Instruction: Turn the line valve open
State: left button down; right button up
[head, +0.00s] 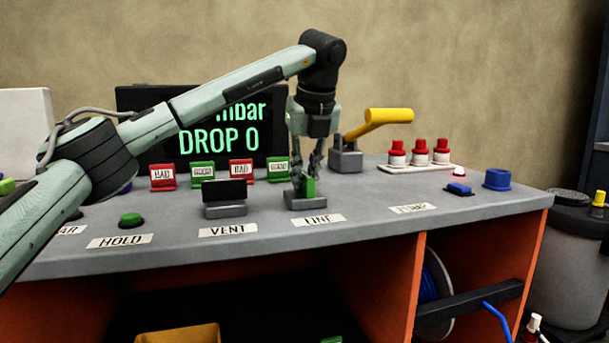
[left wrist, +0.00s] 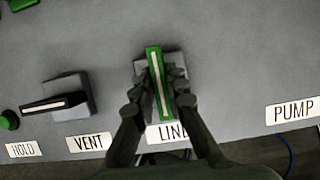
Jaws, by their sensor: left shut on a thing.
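The line valve has a green handle (head: 309,187) on a grey base (head: 305,203), behind the LINE label (head: 318,220) on the bench. In the left wrist view the green handle (left wrist: 159,85) has a pale stripe and points nearly up the picture, slightly tilted. My left gripper (head: 308,172) reaches down from above and is shut on the handle. Its two fingers (left wrist: 158,95) sit on either side of the handle in the left wrist view. Part of the base is hidden by the fingers. My right gripper is not in view.
The vent valve (head: 224,196) with a black handle stands to the left. A yellow lever (head: 385,118) is behind to the right. Red and green tags (head: 241,170) stand before a display reading DROP 0 (head: 220,140). A blue cap (head: 497,179) is near the right edge.

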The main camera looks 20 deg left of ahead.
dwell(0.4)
pick_arm(q)
jog(key=c, duration=1.5)
grip_release()
jog(key=shift+c, duration=0.2)
jog(key=shift+r, duration=0.15)
jog(key=v, duration=1.1)
jog(key=shift+r, duration=0.35)
jog(key=shift+d, duration=0.1)
jog(key=shift+s, duration=0.1)
